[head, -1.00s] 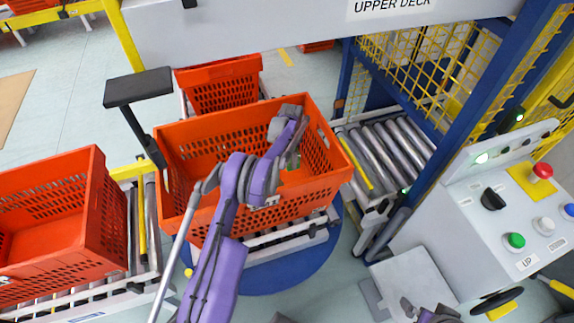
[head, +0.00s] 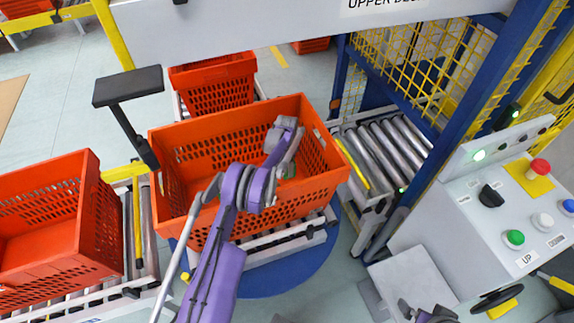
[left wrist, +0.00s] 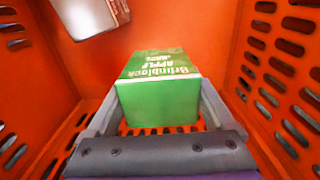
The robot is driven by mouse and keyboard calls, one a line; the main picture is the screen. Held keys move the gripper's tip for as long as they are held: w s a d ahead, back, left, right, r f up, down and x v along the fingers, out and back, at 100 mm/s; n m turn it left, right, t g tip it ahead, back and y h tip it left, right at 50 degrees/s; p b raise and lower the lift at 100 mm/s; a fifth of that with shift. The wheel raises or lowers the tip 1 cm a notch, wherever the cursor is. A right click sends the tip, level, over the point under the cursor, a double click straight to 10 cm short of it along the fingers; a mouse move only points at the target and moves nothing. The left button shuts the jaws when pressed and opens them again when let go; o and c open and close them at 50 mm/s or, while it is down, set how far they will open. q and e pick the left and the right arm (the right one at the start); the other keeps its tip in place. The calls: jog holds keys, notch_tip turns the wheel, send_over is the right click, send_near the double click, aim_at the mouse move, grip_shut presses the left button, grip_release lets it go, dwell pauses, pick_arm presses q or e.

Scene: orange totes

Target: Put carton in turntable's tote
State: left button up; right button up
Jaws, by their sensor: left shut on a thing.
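The turntable's orange tote (head: 205,232) stands on rollers above the round blue turntable (head: 290,278). My left gripper (head: 288,165) reaches down inside it, near its right end. In the left wrist view the left gripper (left wrist: 155,118) is shut on a green apple juice carton (left wrist: 158,105), with a finger on each side. The carton is close above the tote's slotted floor; whether it touches cannot be told. My right gripper (head: 425,312) is at the bottom edge, partly cut off.
A pale box-like thing (left wrist: 90,15) is inside the tote at upper left of the wrist view. Other orange totes stand at left (head: 45,225) and behind (head: 213,85). A black panel on a post (head: 128,86) and the control console (head: 480,220) flank the turntable.

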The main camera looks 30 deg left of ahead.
pick_arm(q)
jog(key=o, duration=1.4)
